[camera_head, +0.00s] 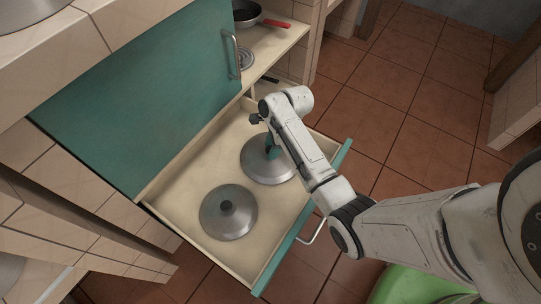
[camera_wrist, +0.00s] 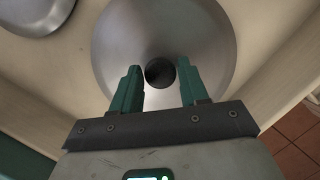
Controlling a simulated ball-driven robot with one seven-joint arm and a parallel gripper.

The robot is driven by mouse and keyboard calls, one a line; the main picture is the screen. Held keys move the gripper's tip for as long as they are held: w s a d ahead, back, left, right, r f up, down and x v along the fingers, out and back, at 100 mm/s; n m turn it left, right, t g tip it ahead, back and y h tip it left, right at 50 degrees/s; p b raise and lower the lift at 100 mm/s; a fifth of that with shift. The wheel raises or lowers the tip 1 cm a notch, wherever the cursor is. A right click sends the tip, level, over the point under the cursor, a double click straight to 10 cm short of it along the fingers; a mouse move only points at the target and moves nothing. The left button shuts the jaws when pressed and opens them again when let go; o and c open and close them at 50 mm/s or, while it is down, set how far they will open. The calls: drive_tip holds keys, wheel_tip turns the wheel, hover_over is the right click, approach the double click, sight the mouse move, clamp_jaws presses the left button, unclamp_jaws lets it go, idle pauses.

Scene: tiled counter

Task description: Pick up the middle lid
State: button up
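An open drawer (camera_head: 180,200) holds round metal lids. One larger lid (camera_head: 253,172) lies under my gripper (camera_head: 270,148), partly covered by my arm. In the wrist view this lid (camera_wrist: 118,40) fills the upper middle, and its dark round knob (camera_wrist: 159,72) shows between the fingertips. My gripper (camera_wrist: 160,82) is open, with one green finger on each side of the knob. I cannot tell whether the fingers touch it.
The teal cabinet panel (camera_head: 160,95) with a metal handle stands beside the drawer. The drawer's teal front (camera_head: 283,255) has a handle. A shelf beyond holds a dark pan (camera_head: 246,14) with a red handle. A green object (camera_head: 400,287) is on the tiled floor.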

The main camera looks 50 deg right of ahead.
clamp_jaws()
drive_tip(key=shift+r, duration=0.1)
idle(0.3)
